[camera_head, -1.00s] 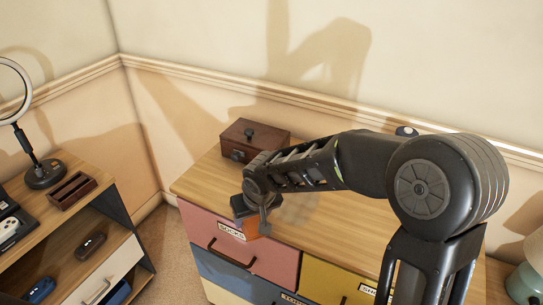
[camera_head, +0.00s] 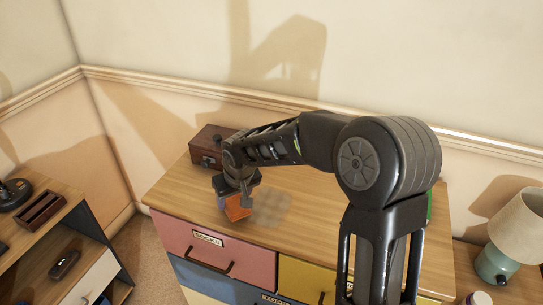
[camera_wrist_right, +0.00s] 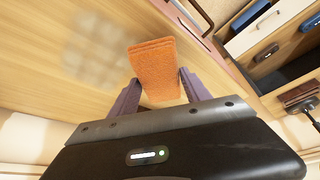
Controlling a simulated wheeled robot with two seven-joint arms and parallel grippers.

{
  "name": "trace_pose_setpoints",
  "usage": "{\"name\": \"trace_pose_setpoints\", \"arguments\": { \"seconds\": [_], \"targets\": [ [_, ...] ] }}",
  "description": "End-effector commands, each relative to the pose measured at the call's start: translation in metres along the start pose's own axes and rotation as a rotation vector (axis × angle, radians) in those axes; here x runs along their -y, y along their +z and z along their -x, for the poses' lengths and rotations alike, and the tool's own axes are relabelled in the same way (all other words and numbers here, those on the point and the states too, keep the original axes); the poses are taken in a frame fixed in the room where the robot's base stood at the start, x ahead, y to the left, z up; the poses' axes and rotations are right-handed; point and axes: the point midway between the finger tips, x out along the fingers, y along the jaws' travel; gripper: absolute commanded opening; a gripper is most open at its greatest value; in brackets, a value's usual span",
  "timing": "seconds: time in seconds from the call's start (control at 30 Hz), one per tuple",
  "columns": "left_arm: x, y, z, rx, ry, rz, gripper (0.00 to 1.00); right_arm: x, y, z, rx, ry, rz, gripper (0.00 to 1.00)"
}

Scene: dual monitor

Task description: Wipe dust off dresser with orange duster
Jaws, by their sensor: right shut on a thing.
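The dresser (camera_head: 310,205) has a light wood top and coloured drawers, one pink and labelled. A pale grey dust patch (camera_head: 272,207) lies on its top near the front edge; it also shows in the right wrist view (camera_wrist_right: 95,50). My right gripper (camera_head: 237,196) is shut on the orange duster (camera_head: 238,209), just left of the dust patch. In the right wrist view the duster (camera_wrist_right: 155,68) sticks out between the two fingers, over the dresser top. Whether it touches the wood is hard to tell. My left gripper is not in view.
A dark wooden box (camera_head: 207,146) stands at the dresser's back left, close behind my right gripper. A shelf unit (camera_head: 62,225) stands to the left across a gap. A lamp (camera_head: 512,240) stands at the right. My right arm hides part of the dresser top.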

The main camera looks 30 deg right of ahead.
Motion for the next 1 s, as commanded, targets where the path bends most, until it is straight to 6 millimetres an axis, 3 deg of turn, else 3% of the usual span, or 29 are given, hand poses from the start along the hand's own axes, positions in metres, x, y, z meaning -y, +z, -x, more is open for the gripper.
{"name": "trace_pose_setpoints", "arguments": {
  "seconds": [0.03,0.2,0.33,0.47,0.8,1.0],
  "targets": [
    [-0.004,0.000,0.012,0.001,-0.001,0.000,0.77,-0.026,-0.014,0.009,0.001,0.010,-0.025,0.23],
    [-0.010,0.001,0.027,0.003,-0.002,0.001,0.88,-0.096,-0.042,0.020,0.000,0.022,-0.062,0.23],
    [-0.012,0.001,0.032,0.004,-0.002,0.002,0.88,-0.130,-0.051,0.025,-0.005,0.023,-0.072,0.23],
    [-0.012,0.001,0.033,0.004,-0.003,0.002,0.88,-0.142,-0.054,0.026,-0.008,0.023,-0.074,0.23],
    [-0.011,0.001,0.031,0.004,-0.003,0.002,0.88,-0.142,-0.053,0.024,-0.008,0.023,-0.073,0.23],
    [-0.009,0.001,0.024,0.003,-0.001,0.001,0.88,-0.142,-0.049,0.013,-0.007,0.023,-0.073,0.23]
  ]
}}
